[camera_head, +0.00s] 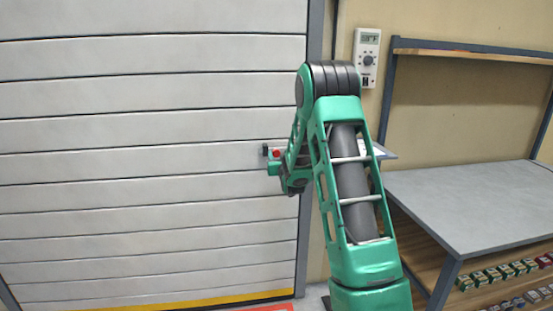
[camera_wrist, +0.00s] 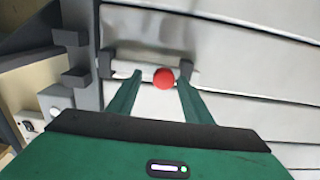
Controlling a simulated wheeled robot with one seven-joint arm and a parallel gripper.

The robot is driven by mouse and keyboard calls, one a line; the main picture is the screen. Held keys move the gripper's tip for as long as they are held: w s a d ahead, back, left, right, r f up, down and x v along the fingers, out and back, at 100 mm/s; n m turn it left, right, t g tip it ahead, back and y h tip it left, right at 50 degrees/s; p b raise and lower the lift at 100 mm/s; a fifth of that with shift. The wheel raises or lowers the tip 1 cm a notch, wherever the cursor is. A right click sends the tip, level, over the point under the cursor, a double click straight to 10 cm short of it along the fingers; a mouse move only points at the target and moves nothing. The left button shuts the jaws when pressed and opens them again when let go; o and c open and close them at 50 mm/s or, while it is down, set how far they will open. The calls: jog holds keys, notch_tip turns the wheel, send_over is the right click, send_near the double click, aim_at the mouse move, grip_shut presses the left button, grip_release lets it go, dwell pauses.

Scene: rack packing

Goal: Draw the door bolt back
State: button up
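The bolt's red knob (camera_wrist: 164,78) shows in the wrist view, in front of a pale horizontal rod (camera_wrist: 125,70) held by dark brackets on the door. The knob also shows in the head view (camera_head: 276,153), at the door's right side. My gripper (camera_wrist: 158,80) is open, with one green finger on each side of the knob and visible gaps between. I cannot tell how deep the fingertips reach around the knob. In the head view my arm hides most of my gripper and the bolt's right part.
The white slatted door (camera_head: 150,130) fills the left, with a grey frame post (camera_head: 314,40) beside it. Dark brackets (camera_wrist: 75,77) stick out from the frame. A grey-topped workbench (camera_head: 470,205) with small boxes below stands right. A wall control box (camera_head: 367,55) hangs above.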

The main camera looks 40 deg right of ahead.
jog(key=v, duration=1)
jog(key=shift+s+a, duration=0.25)
jog(key=shift+a, duration=0.05)
